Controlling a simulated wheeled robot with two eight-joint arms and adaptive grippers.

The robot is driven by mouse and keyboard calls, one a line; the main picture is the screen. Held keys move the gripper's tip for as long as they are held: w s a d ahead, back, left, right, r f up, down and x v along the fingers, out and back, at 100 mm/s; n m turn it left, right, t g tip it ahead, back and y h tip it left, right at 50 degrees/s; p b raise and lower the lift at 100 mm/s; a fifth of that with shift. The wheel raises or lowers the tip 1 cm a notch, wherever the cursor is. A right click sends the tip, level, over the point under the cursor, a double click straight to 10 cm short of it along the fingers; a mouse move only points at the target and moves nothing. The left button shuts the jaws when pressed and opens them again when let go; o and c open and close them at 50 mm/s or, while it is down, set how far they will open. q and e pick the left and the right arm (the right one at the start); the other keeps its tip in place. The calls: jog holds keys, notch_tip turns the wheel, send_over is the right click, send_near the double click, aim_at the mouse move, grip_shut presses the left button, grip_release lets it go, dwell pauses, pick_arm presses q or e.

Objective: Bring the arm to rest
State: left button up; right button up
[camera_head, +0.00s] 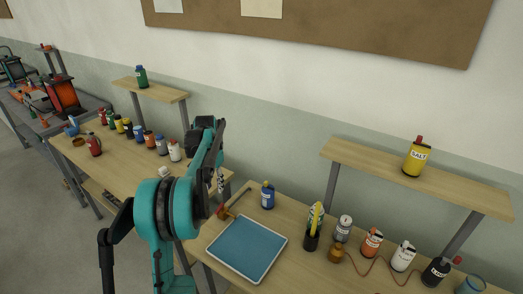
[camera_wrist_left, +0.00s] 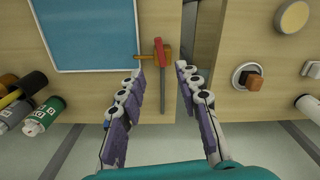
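My left arm is teal and black and rises in the middle of the head view, bent at the top. Its gripper (camera_head: 220,182) points down over the table, partly hidden behind the arm. In the left wrist view the two purple-grey fingers (camera_wrist_left: 161,72) are apart, with nothing held between them. Beyond their tips, a tool with a red handle (camera_wrist_left: 161,80) and an orange-brown crosspiece lies on the table beside the blue mat (camera_wrist_left: 85,35). The mat also shows in the head view (camera_head: 247,249). My right gripper is in neither view.
A blue bottle (camera_head: 267,195) stands behind the mat. Several jars and a black holder (camera_head: 311,241) stand to the right, under a raised shelf (camera_head: 420,177) with a yellow salt jar (camera_head: 415,158). More bottles line the left table. A gap separates the tables.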

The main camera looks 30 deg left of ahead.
pick_arm(q)
jog(key=shift+d, duration=0.1)
jog(key=s+d+r+t+b, duration=0.1)
jog(key=s+d+r, duration=0.15)
jog(key=d, duration=0.45)
jog(key=s+d+r+t+y+b, duration=0.1)
jog(key=s+d, duration=0.2)
jog(key=d, duration=0.4)
jog(key=s+d+r+t, duration=0.1)
jog(key=s+d+r, duration=0.1)
jog(key=d, duration=0.5)
jog(key=s+d+f+m+t+h+b, duration=0.1)
jog(key=s+d+f+t, duration=0.3)
jog(key=s+d, duration=0.9)
notch_tip(320, 180, down, 3)
jog(key=shift+s+f+b, duration=0.1)
jog(key=shift+s+b, duration=0.1)
jog(key=shift+b, duration=0.45)
